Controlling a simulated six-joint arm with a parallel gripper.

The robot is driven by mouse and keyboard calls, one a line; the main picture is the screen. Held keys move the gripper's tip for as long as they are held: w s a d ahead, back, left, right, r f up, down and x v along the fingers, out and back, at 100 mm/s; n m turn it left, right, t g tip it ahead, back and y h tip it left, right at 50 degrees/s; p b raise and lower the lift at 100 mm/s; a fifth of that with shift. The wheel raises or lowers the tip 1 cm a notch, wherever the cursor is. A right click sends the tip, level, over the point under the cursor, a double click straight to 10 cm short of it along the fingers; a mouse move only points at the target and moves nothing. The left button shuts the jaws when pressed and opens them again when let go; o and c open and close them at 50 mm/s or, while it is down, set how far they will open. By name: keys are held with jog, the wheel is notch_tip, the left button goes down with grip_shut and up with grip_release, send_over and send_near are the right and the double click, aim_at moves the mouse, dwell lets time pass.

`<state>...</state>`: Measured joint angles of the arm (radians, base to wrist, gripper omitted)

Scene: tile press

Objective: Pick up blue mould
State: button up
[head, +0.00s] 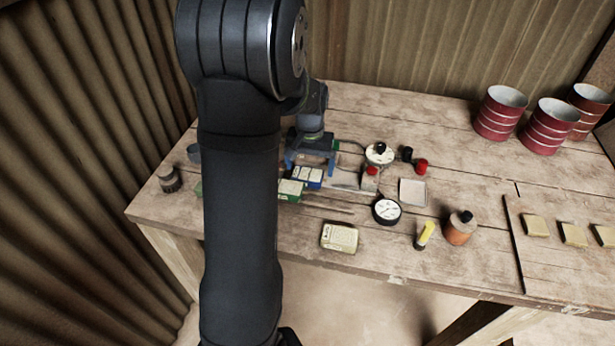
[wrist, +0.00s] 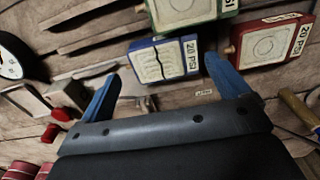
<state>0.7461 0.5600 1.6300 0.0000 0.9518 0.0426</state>
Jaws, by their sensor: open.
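The blue mould (head: 307,178) lies flat on the wooden bench, with a white label on its side. In the wrist view the blue mould (wrist: 163,60) shows a pale top with a dark wavy line, and a "20 PSI" label. My gripper (head: 310,167) is open, with blue fingers, close to the mould. In the wrist view my gripper (wrist: 162,67) has a fingertip toward each side of the mould. Nothing is held. I cannot tell whether a finger touches it.
A green mould (wrist: 185,12) lies close beside the blue one, and a red mould (wrist: 275,40) lies to the right in the wrist view. A dial gauge (head: 387,211), a white tray (head: 412,192) and an orange bottle (head: 460,228) stand rightward. Red drums (head: 500,113) stand at the back right.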

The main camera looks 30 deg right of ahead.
jog(key=shift+f, duration=1.45)
jog(key=c, duration=0.8)
jog(key=shift+c, duration=0.2)
jog(key=shift+r, duration=0.6)
notch_tip(320, 180, up, 3)
jog(key=shift+f, duration=0.15)
jog(key=s+d+r, duration=0.3)
jog(key=s+r, duration=0.4)
jog(key=s, duration=0.3)
jog(key=shift+a+f, duration=0.3)
jog(key=shift+f, duration=1.3)
jog(key=shift+a+f, duration=0.25)
jog(key=shift+f, duration=1.3)
jog(key=shift+a+f, duration=0.3)
jog(key=shift+f, duration=1.3)
